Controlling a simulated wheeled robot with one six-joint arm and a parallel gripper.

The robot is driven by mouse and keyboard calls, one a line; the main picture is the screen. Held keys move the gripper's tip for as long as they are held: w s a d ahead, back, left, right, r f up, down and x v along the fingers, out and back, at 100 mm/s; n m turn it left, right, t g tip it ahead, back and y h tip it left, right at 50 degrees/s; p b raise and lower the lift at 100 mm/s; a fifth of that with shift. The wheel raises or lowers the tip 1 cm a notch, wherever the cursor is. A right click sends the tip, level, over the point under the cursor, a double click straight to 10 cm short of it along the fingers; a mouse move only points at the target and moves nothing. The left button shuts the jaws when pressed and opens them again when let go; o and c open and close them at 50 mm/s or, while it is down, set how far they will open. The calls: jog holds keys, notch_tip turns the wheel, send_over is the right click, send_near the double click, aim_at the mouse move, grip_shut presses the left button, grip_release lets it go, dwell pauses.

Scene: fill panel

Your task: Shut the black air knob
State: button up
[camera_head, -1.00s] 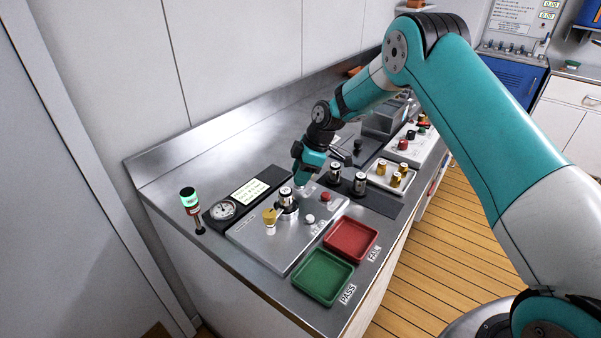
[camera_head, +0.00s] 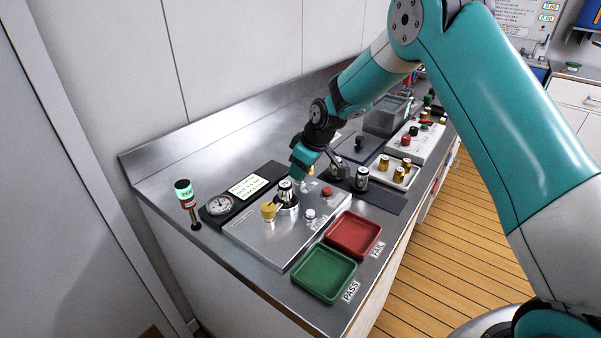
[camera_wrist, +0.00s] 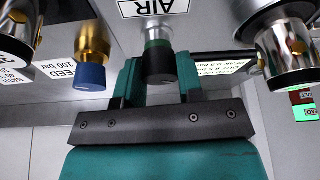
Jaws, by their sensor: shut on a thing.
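The black air knob (camera_wrist: 161,66) has a green band and a metal stem, and sits by the AIR label (camera_wrist: 153,7) in the wrist view. My gripper (camera_wrist: 160,77) has its two teal fingers on either side of the knob, shut on it. In the head view my gripper (camera_head: 298,172) reaches down at the back edge of the steel panel (camera_head: 262,235), behind a steel cylinder fitting (camera_head: 286,190). The black knob is hidden there by the gripper and fitting.
A brass valve with a blue end (camera_wrist: 91,75) and steel cylinders (camera_wrist: 291,48) flank the gripper closely. On the bench are a gauge (camera_head: 219,205), a signal lamp (camera_head: 185,190), a green tray (camera_head: 324,290) and a red tray (camera_head: 371,221). Loose cylinders (camera_head: 361,179) stand to the right.

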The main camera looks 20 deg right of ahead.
jog(key=m+h+b, duration=0.1)
jog(key=m, duration=0.1)
jog(key=m+t, duration=0.1)
jog(key=m, duration=0.2)
jog(key=shift+a+m+h+b, duration=0.15)
jog(key=shift+m+h+b, duration=0.15)
jog(key=shift+h+b, duration=0.1)
jog(key=m+h, duration=0.1)
jog(key=m, duration=0.3)
jog(key=shift+r+m+h+b, duration=0.1)
jog(key=shift+m+h+b, duration=0.3)
jog(key=o, duration=0.9)
jog(key=b+v, duration=0.1)
jog(key=v, duration=0.7)
jog(key=b+v, duration=0.1)
jog(key=v, duration=0.8)
jog(key=shift+s+a+r, duration=0.1)
jog(key=shift+s+a, duration=0.05)
jog(key=shift+s, duration=0.15)
